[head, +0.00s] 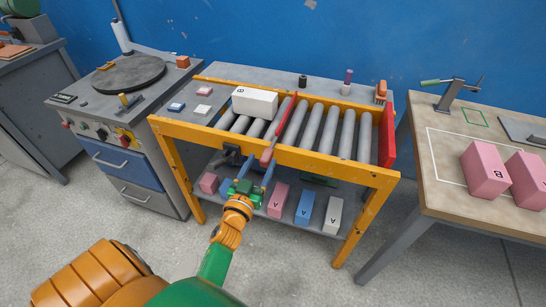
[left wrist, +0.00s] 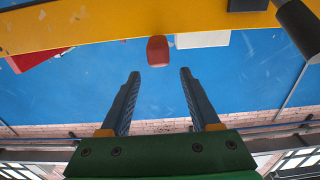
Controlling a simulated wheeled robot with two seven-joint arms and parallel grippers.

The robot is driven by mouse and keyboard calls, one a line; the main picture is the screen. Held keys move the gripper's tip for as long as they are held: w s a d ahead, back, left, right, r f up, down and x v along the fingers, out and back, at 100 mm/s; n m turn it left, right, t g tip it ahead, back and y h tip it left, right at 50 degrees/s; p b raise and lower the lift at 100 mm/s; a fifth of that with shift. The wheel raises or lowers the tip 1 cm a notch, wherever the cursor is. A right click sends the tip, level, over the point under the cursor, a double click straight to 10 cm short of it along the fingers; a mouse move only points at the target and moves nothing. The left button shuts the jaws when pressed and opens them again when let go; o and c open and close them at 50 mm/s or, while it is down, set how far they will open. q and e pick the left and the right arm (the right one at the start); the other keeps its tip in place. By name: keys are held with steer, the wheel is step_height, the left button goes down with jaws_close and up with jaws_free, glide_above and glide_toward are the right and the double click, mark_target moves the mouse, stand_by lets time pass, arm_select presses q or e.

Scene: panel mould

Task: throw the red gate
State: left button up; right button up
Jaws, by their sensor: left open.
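The red gate (head: 285,119) is a thin red bar lying across the roller conveyor, right of a white box marked B (head: 254,102). Its red handle (head: 267,157) sticks out past the front yellow rail. My left gripper (head: 257,165) is open in front of the rail, its blue fingers pointing at the handle. In the left wrist view the red handle (left wrist: 158,51) shows just beyond and between the open fingertips (left wrist: 160,75), apart from both. My right gripper is not in view.
The yellow rail (head: 330,162) runs close in front of the fingers. A red end plate (head: 388,136) closes the conveyor's right end. Several lettered blocks, including a blue one (head: 305,206), stand on the lower shelf. A wooden table (head: 440,190) with pink blocks stands right.

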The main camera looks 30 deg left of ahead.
mark_target(266, 156)
arm_select(q)
steer(key=w, duration=0.1)
steer(key=w+f, duration=0.1)
steer(key=w, duration=0.1)
steer(key=w+a, duration=0.1)
steer(key=w, duration=0.1)
steer(key=shift+w+a+f, duration=0.1)
steer(key=shift+w+f, duration=0.05)
steer(key=shift+s+r, duration=0.25)
steer(key=shift+s, duration=0.15)
steer(key=shift+c, duration=0.6)
jaws_close()
